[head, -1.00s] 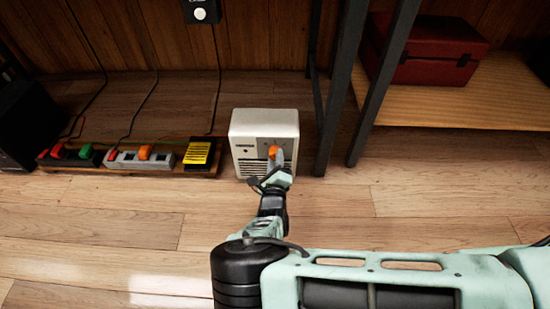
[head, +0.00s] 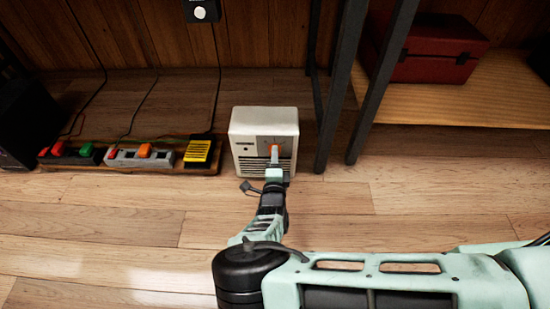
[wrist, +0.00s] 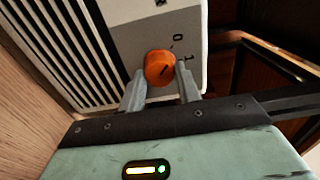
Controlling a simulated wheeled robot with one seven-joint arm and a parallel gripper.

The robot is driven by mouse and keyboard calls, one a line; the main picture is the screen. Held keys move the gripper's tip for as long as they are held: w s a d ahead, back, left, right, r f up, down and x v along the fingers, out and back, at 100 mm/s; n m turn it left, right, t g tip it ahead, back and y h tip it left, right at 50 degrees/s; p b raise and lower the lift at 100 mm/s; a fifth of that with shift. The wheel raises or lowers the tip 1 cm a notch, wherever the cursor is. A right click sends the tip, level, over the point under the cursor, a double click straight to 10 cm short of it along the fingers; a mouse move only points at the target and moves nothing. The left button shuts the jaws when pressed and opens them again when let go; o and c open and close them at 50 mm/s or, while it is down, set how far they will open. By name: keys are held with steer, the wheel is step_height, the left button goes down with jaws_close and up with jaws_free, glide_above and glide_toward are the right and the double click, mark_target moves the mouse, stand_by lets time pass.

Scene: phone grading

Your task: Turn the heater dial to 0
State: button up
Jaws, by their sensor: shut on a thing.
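The heater (head: 264,122) is a white box with dark grille slots, upright on the wooden floor. Its dial (wrist: 157,62) is an orange round knob on the front face, with a short dark mark. In the wrist view a 0 is printed up and right of the dial and a 1 below it on the right. The mark slants up to the right; I cannot tell exactly which number it lines up with. My gripper (wrist: 161,82) is shut on the dial, one grey finger on each side. In the head view my gripper (head: 274,159) covers the dial's lower part.
Left of the heater, a low wooden board (head: 130,170) carries power strips with coloured switches and a yellow-labelled black box (head: 198,152). Dark shelf legs (head: 345,90) stand close on the right. A red case (head: 430,50) sits on the shelf. The floor in front is clear.

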steer(key=shift+s+f, duration=0.1)
stand_by(0.3)
steer(key=o, duration=1)
steer(key=shift+s, duration=0.1)
